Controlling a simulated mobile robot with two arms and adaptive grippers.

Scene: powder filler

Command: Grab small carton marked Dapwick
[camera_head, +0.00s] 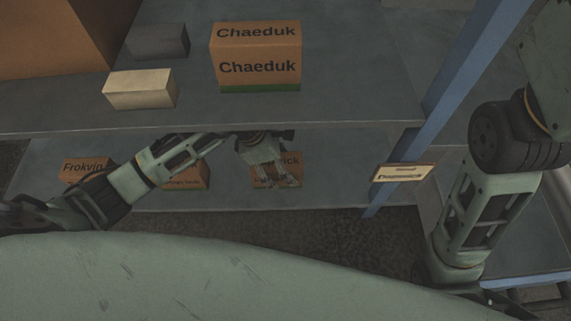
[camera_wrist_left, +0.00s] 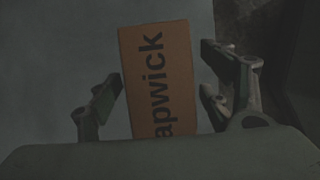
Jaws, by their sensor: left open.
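The small orange-brown carton marked Dapwick (camera_head: 289,173) stands on the lower shelf in the head view, with only "ick" readable past my gripper. In the left wrist view the carton (camera_wrist_left: 159,75) shows "apwick" running up its face. My left gripper (camera_head: 280,183) reaches under the upper shelf and is in front of the carton. In the wrist view the left gripper (camera_wrist_left: 162,88) is open, with one finger on each side of the carton and a gap visible at each side. My right arm stands at the right of the head view; its gripper is not seen.
A Frokvin carton (camera_head: 85,168) and another small carton (camera_head: 190,176) stand left on the lower shelf. The upper shelf (camera_head: 340,90) holds a Chaeduk carton (camera_head: 256,55), a pale box (camera_head: 140,88) and a grey box (camera_head: 158,41).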

